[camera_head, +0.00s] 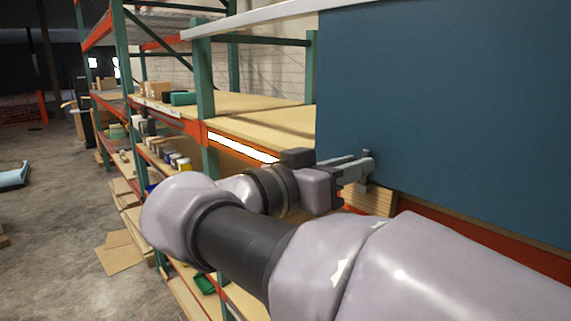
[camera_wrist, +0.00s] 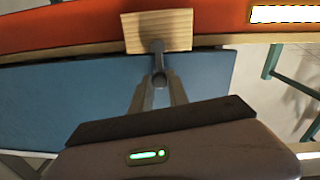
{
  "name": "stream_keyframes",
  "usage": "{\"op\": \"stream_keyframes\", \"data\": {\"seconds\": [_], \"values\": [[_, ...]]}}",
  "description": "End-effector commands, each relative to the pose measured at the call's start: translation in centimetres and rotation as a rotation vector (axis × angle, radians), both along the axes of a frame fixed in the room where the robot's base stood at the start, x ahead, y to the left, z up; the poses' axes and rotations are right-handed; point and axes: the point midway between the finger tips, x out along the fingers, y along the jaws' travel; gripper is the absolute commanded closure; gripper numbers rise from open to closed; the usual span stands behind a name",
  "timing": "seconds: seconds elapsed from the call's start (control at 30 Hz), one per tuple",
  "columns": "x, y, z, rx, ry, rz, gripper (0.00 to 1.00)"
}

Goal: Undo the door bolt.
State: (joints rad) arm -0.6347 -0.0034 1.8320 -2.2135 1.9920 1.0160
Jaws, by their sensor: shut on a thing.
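The blue door (camera_head: 450,90) fills the right of the head view and also shows as a blue panel in the wrist view (camera_wrist: 70,95). A small grey bolt (camera_wrist: 158,62) sits near its edge; in the head view the bolt (camera_head: 366,184) shows just below my fingertips. Its end overlaps the edge of a pale wooden block (camera_wrist: 158,28), which also shows in the head view (camera_head: 370,201). My gripper (camera_head: 364,163) is shut on the bolt's round knob; its fingers flank the knob in the wrist view (camera_wrist: 160,82). How deep the bolt sits is hidden.
An orange rail (camera_wrist: 70,30) runs along the door's edge. Shelving with green posts (camera_head: 205,70) and wooden boards (camera_head: 265,115) stands left of the door. Flat cardboard (camera_head: 118,252) lies on the floor at the left, with bare concrete around it.

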Motion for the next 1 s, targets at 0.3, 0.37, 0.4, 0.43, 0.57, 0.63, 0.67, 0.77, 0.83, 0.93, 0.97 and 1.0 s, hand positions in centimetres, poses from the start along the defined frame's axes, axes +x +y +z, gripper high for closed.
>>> {"op": "stream_keyframes", "data": {"seconds": [0.3, 0.37, 0.4, 0.43, 0.57, 0.63, 0.67, 0.77, 0.83, 0.93, 0.97, 1.0], "values": [[0.0, 0.0, 0.0, 0.000, 0.000, -0.001, 1.00], [0.0, 0.0, 0.0, 0.000, 0.000, -0.001, 1.00], [0.0, 0.0, 0.0, 0.000, 0.000, -0.001, 1.00], [0.0, 0.0, 0.0, 0.000, 0.000, -0.001, 1.00], [0.0, 0.0, 0.4, 0.001, -0.002, -0.001, 1.00], [0.0, 0.0, 1.2, 0.001, -0.002, 0.000, 1.00], [0.0, 0.0, 1.6, 0.002, -0.003, 0.000, 1.00], [0.0, 0.0, 2.9, 0.002, -0.003, 0.000, 1.00], [0.0, 0.0, 3.1, 0.000, -0.001, 0.000, 1.00], [0.0, 0.0, 3.1, -0.001, -0.003, 0.001, 1.00], [0.0, 0.0, 3.1, -0.002, -0.004, 0.002, 1.00], [0.0, 0.0, 3.2, -0.002, -0.004, 0.002, 1.00]]}}
